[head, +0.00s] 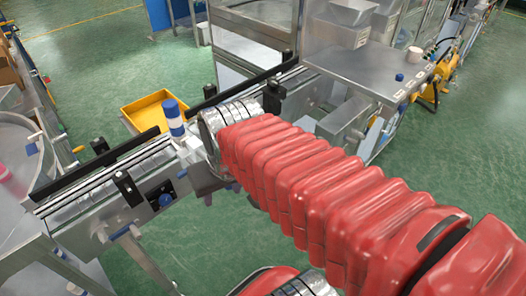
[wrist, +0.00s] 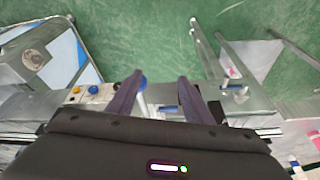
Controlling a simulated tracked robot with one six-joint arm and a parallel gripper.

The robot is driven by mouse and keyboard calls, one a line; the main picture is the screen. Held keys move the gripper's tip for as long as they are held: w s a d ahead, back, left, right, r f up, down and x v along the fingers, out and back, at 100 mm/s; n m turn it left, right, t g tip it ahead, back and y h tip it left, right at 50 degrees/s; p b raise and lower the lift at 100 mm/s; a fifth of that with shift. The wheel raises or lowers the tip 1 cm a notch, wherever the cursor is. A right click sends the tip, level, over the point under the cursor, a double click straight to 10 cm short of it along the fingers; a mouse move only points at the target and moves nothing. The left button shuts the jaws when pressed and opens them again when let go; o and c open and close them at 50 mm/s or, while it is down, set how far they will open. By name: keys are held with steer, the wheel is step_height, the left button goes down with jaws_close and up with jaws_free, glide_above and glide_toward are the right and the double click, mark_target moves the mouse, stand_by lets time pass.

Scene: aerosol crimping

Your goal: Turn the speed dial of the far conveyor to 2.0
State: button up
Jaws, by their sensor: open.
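A blue dial (head: 165,199) sits on a dark panel on the side of the metal conveyor (head: 75,203) in the head view. I cannot read its setting. My gripper (wrist: 160,77) shows in the wrist view with its two dark fingers apart and nothing clamped between them. A round blue knob (wrist: 143,83) with a pale stem lies between the fingers in that picture, nearer the left finger. I cannot tell whether it is the dial or how far away it is.
A blue-and-white cylinder (head: 172,118) stands upright at the conveyor, close to my arm's end. A yellow tray (head: 148,111) is behind. A blue-ended handle (head: 121,232) juts out below the conveyor. Yellow and blue buttons (wrist: 84,90) show in the wrist view. Green floor is open around.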

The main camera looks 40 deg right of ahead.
steer(key=s+d+f+m+g+y, duration=0.1)
steer(key=s+d+f+m+y, duration=0.2)
steer(key=f+m, duration=0.4)
steer(key=s+d+f+m+g+y, duration=0.1)
steer(key=d+f+m+y, duration=0.35)
steer(key=f, duration=0.45)
steer(key=w+d+f+m+t+h, duration=0.1)
steer(key=w+d+m+t+h, duration=0.2)
steer(key=d+m+t, duration=0.5)
steer(key=w+d+f+m+t+h, duration=0.1)
steer(key=w+d+m+t+h, duration=0.2)
steer(key=d+m+t, duration=0.5)
steer(key=d+m, duration=0.2)
steer(key=d, duration=0.1)
steer(key=shift+d, duration=0.15)
steer(key=shift+w+h, duration=0.1)
steer(key=shift+h, duration=0.15)
steer(key=w, duration=1.3)
steer(key=shift+w+a, duration=0.25)
steer(key=shift+w, duration=0.1)
steer(key=shift+c, duration=0.3)
